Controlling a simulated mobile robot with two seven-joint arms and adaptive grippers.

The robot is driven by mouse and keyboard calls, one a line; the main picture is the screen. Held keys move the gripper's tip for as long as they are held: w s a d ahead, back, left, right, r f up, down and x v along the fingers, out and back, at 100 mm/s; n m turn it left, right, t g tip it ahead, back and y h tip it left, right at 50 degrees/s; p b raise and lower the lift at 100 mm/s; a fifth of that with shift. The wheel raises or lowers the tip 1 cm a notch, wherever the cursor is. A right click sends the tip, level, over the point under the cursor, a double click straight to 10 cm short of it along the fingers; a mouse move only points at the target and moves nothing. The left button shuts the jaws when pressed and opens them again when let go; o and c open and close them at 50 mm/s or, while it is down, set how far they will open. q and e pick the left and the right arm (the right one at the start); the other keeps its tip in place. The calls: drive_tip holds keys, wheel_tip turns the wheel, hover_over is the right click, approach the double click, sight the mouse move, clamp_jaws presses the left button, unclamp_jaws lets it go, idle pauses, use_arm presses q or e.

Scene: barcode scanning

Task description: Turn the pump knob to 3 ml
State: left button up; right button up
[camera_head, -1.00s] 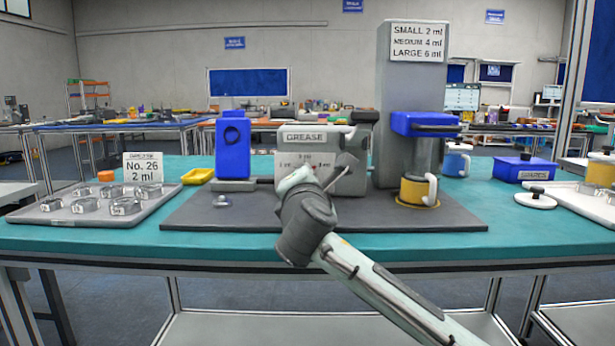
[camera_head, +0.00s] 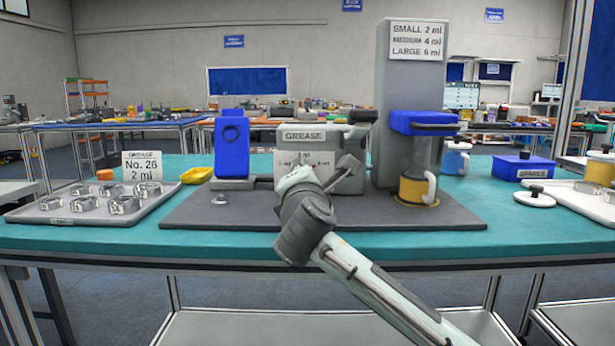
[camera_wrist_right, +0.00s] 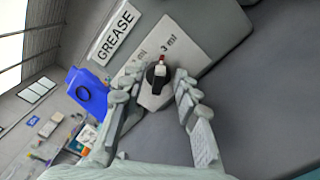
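The grease pump (camera_head: 345,182) stands on the dark mat, with a white dial plate on its front. In the right wrist view its black knob (camera_wrist_right: 155,80) has a red and white pointer tip. My right gripper (camera_wrist_right: 158,74) is open, with one finger on each side of the knob and visible gaps between. In the head view my right gripper (camera_head: 294,178) is in front of the plate and hides the knob. My left gripper is not in view.
A blue-topped unit (camera_head: 232,145) is left of the pump. A tall grey dispenser (camera_head: 409,90) with an orange mug (camera_head: 412,190) stands to the right. A tray (camera_head: 150,203) of metal rings and a "No. 26, 2 ml" card (camera_head: 142,166) are at left.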

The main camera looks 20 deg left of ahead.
drive_tip(key=v, duration=1.2)
